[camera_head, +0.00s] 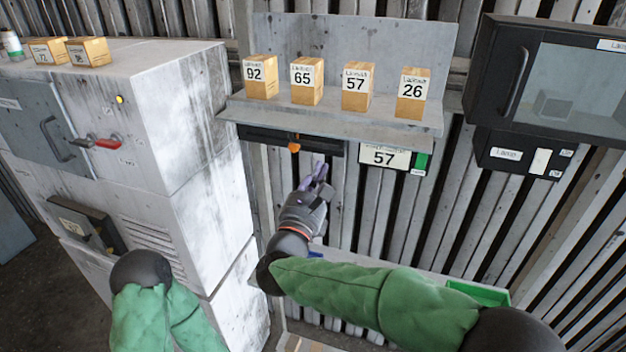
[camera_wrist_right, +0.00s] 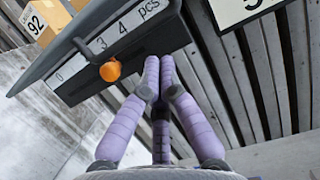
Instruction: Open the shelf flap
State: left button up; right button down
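A grey wall shelf (camera_head: 330,118) carries a row of small numbered boxes. Under its left part is a dark bar (camera_head: 270,139) with an orange knob (camera_head: 294,147); the right wrist view shows this bar (camera_wrist_right: 138,60) close up, with a scale marked "pcs" and the orange knob (camera_wrist_right: 110,71) near the "3". I cannot tell which part is the flap. My right gripper (camera_head: 319,172) is just below the bar, to the right of the knob. In the right wrist view its purple fingers (camera_wrist_right: 158,78) are drawn together and empty. My left gripper is out of view.
A "57" label plate (camera_head: 384,157) with a green edge hangs under the shelf, right of the bar. A black cabinet (camera_head: 490,85) with a handle is at the right. A white machine cabinet (camera_head: 190,110) stands at the left. A green bin (camera_head: 480,293) is low at the right.

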aim_at(318, 135)
jog(key=shift+p+x, duration=0.45)
jog(key=shift+x, duration=1.6)
jog(key=shift+s+a+r+g+y+b, duration=0.15)
jog(key=shift+s+r+g+y+b, duration=0.15)
jog(key=shift+s+r+g+b, duration=0.6)
jog(key=b, duration=0.2)
jog(key=shift+s+a+r+g+b, duration=0.1)
jog(key=shift+a+r+g+b, duration=0.1)
jog(key=shift+g+b, duration=0.1)
jog(key=shift+r, duration=0.1)
jog(key=shift+d, duration=0.1)
